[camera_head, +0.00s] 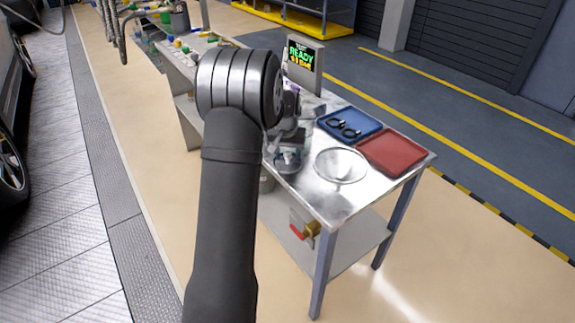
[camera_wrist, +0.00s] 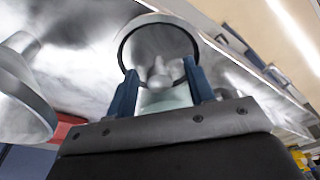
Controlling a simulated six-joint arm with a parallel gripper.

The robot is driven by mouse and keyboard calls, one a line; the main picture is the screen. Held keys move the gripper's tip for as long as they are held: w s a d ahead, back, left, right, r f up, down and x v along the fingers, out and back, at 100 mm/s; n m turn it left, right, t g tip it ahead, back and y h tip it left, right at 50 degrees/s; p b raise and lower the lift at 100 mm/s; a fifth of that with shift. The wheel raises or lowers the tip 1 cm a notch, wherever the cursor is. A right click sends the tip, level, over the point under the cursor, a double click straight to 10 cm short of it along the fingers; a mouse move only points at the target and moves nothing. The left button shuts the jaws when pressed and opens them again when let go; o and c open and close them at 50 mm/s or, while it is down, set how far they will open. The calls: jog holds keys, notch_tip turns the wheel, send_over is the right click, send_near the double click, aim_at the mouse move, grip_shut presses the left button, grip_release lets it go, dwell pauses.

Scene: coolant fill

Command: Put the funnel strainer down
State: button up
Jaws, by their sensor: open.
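My gripper (camera_wrist: 160,88) is open, with its two blue fingers spread. A round metal piece with a dark rim (camera_wrist: 145,42) and a small knob or spout in its middle, which looks like the funnel strainer, lies just beyond and between the fingertips. The fingers appear beside the spout; whether they touch it I cannot tell. In the head view my gripper (camera_head: 287,150) is low over the steel table, partly hidden by my arm, with a grey round piece beneath. A second shiny cone-shaped metal piece (camera_wrist: 25,95) is at the left of the wrist view.
The steel table (camera_head: 335,205) also holds a blue tray (camera_head: 335,117) with dark ring-like items, a red tray (camera_head: 412,151) and a display reading READY (camera_head: 304,60). A shiny round piece (camera_head: 340,160) stands right of my gripper. The front table corner is clear.

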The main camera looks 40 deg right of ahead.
grip_shut()
jog(key=shift+r, duration=0.1)
